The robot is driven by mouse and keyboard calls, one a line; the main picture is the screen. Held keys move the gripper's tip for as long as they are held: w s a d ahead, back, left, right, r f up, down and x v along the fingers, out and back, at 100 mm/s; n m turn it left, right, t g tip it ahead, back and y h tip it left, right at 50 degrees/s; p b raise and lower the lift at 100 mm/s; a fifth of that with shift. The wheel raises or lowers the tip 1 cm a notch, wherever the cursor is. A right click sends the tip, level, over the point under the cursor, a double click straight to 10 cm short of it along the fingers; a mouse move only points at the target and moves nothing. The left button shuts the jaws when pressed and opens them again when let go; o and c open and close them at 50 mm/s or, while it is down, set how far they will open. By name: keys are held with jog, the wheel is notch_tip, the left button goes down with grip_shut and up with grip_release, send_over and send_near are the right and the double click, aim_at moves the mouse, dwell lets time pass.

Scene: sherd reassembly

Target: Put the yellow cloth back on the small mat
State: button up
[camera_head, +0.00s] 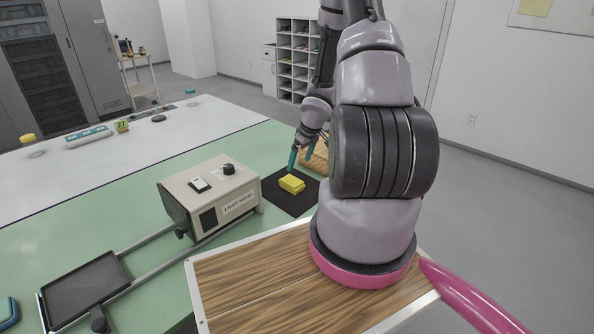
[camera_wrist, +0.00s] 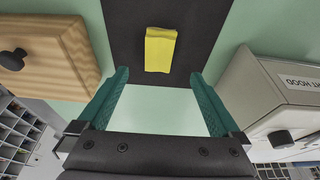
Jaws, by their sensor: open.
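The yellow cloth (camera_head: 292,184) is a small folded block lying on the small dark mat (camera_head: 283,200). In the wrist view the cloth (camera_wrist: 160,50) lies wholly within the mat (camera_wrist: 120,45), with dark surface on both sides of it. My gripper (camera_head: 302,160) is at the mat's far side, close to the cloth in the head view. In the wrist view my gripper (camera_wrist: 158,78) has its two green fingers wide apart with nothing between them. The cloth is beyond the fingertips and apart from them.
The box marked LIGHT HOOD (camera_head: 215,195) stands left of the mat, and a wooden drawer box (camera_head: 318,157) is on the other side. A dark tablet-like panel (camera_head: 82,290) is at the front left.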

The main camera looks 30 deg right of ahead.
jog(key=s+a+r+m+t+h, duration=0.1)
jog(key=s+r+m+h, duration=0.1)
jog(key=r, duration=1.3)
jog(key=s+a+r+m+t+h, duration=0.1)
jog(key=s+r+m+h, duration=0.15)
jog(key=r, duration=1.15)
jog(key=s+a+r+m+y, duration=0.2)
jog(key=s+a+r, duration=0.5)
jog(key=s, duration=0.2)
jog(key=s+a+r+m+t+y, duration=0.1)
jog(key=s+a+r+y, duration=0.2)
jog(key=s+a+r, duration=0.5)
jog(key=shift+s+m+t, duration=0.3)
jog(key=shift+s+m, duration=0.05)
jog(key=shift+s, duration=0.45)
